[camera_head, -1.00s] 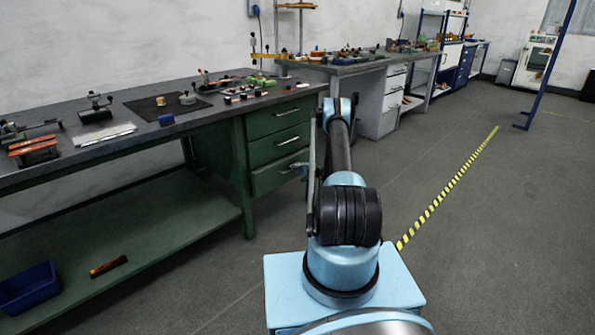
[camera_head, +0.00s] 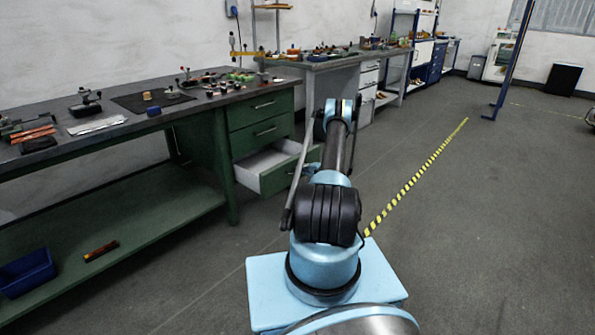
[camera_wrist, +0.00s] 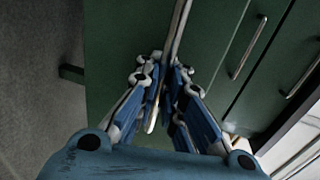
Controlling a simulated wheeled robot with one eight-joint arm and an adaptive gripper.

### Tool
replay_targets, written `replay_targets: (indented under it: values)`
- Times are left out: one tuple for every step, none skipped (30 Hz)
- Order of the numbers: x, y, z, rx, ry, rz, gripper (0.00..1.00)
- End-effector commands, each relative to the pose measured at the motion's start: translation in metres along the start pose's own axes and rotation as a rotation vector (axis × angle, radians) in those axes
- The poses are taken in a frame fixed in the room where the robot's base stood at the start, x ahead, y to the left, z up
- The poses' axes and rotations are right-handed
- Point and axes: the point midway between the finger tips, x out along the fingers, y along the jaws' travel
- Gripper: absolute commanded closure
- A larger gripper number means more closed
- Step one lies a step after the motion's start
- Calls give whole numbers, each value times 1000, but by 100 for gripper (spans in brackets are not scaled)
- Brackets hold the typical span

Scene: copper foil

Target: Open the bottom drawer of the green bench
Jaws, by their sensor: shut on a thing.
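The green bench (camera_head: 215,150) stands at the left, with a stack of drawers at its right end. Its bottom drawer (camera_head: 290,178) is pulled out, and its pale, empty-looking inside shows in the head view. The two drawers above are shut. In the wrist view the green drawer front (camera_wrist: 125,45) faces me, with its metal bar handle (camera_wrist: 179,28) running down between my fingers. My gripper (camera_wrist: 166,92) is shut on that handle. In the head view my gripper is mostly hidden behind my arm.
Handles of the upper drawers (camera_wrist: 249,48) lie to the right in the wrist view. A blue bin (camera_head: 27,272) sits on the bench's low shelf. Tools cover the benchtop. Open floor lies to the right, past a yellow-black floor strip (camera_head: 415,175).

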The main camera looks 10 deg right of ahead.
Motion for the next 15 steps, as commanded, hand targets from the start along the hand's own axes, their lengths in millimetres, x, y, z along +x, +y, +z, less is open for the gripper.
replay_targets:
  values:
    - [-1,1,3,0,-9,1,100]
    - [-3,2,1,0,-8,1,100]
    - [-5,2,-1,0,-7,1,100]
    - [-6,2,-2,0,-5,1,100]
    - [-7,3,-3,1,-4,1,100]
    - [-9,3,-5,1,-2,1,100]
    - [-10,3,-6,1,-1,1,100]
    - [-11,3,-7,1,0,1,100]
    - [-12,4,-8,2,1,1,100]
    - [-12,4,-9,2,3,1,100]
    - [-13,4,-9,2,4,1,100]
    - [-14,4,-10,2,5,1,100]
    - [-14,4,-11,2,6,1,100]
    - [-15,4,-12,2,7,1,100]
    - [-15,4,-12,2,8,1,92]
